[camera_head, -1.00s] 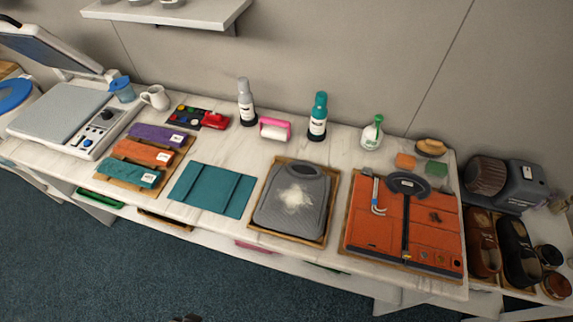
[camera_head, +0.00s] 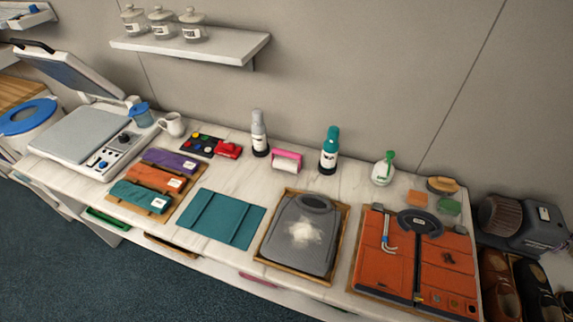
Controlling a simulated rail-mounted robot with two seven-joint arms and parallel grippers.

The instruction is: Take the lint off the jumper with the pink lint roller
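The pink lint roller (camera_head: 287,161) lies at the back middle of the white counter, between a grey-white bottle and a teal bottle. Its white roll faces the front. The jumper appears to be the folded grey garment (camera_head: 297,258) on a wooden board in the middle of the counter. A pale fuzzy patch of lint (camera_head: 305,232) lies on its centre. The roller is behind the garment and apart from it. Neither of my grippers shows in the view.
A teal bottle (camera_head: 329,151) and a grey-white bottle (camera_head: 259,133) stand beside the roller. A folded teal cloth (camera_head: 221,218) lies left of the garment, an orange garment (camera_head: 398,258) right. A shelf (camera_head: 190,48) with jars hangs above. Bare counter shows in front of the roller.

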